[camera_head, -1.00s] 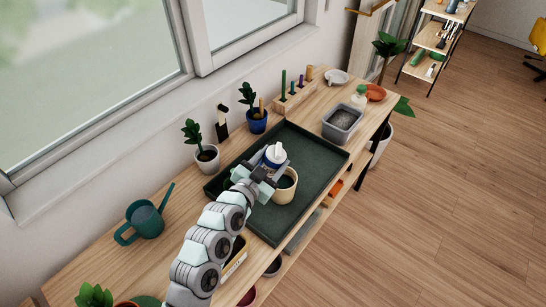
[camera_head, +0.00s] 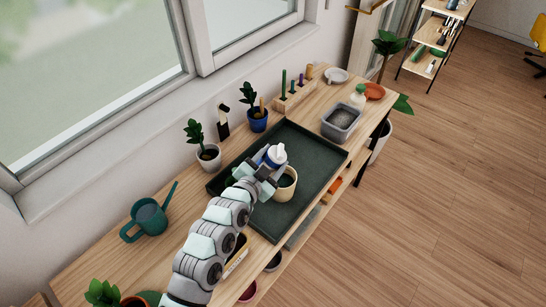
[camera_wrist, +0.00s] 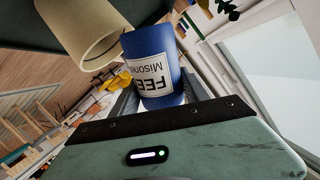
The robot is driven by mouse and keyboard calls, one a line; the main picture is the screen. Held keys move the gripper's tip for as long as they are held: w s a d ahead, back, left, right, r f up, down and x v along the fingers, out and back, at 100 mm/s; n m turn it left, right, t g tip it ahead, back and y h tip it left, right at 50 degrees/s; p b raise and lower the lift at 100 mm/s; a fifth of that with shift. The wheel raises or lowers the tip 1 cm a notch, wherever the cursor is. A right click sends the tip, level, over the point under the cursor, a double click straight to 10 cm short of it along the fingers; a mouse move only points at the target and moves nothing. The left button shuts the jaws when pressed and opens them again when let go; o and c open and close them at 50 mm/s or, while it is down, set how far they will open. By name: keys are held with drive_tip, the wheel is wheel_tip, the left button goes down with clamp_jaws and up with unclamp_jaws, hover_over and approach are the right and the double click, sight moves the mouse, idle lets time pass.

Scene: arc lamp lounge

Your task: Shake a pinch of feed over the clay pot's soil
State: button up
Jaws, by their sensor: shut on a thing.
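My gripper (camera_head: 266,172) is shut on a blue feed bottle (camera_head: 271,158) with a white cap and holds it at the far left side of the clay pot. The cream-coloured clay pot (camera_head: 286,192) stands on the dark green tray (camera_head: 318,163), with dark soil visible inside. In the wrist view the clay pot (camera_wrist: 82,38) is beside the bottle; I cannot tell whether they touch.
Potted plants (camera_head: 207,157) and (camera_head: 257,119) line the window side. A grey tub (camera_head: 340,124) stands beyond the tray, and a green watering can (camera_head: 149,218) stands at left. The right part of the tray is clear.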

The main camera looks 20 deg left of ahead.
drive_tip(key=shift+m+g+y+p, duration=0.65)
drive_tip(key=shift+m+p, duration=0.45)
drive_tip(key=shift+p, duration=1.9)
drive_tip(key=shift+d+f+m+g+y+p, duration=0.1)
drive_tip(key=shift+f+m+g+y+p, duration=0.75)
drive_tip(key=shift+p, duration=3.05)
drive_tip(key=shift+m+p, duration=0.55)
drive_tip(key=shift+p, duration=0.05)
drive_tip(key=shift+w+d+f+m+b, duration=0.1)
drive_tip(key=shift+d+f+m+b, duration=0.15)
drive_tip(key=shift+f, duration=0.25)
drive_tip(key=shift+m+y+b, duration=0.25)
drive_tip(key=shift+y+b, duration=0.05)
drive_tip(key=shift+y, duration=0.2)
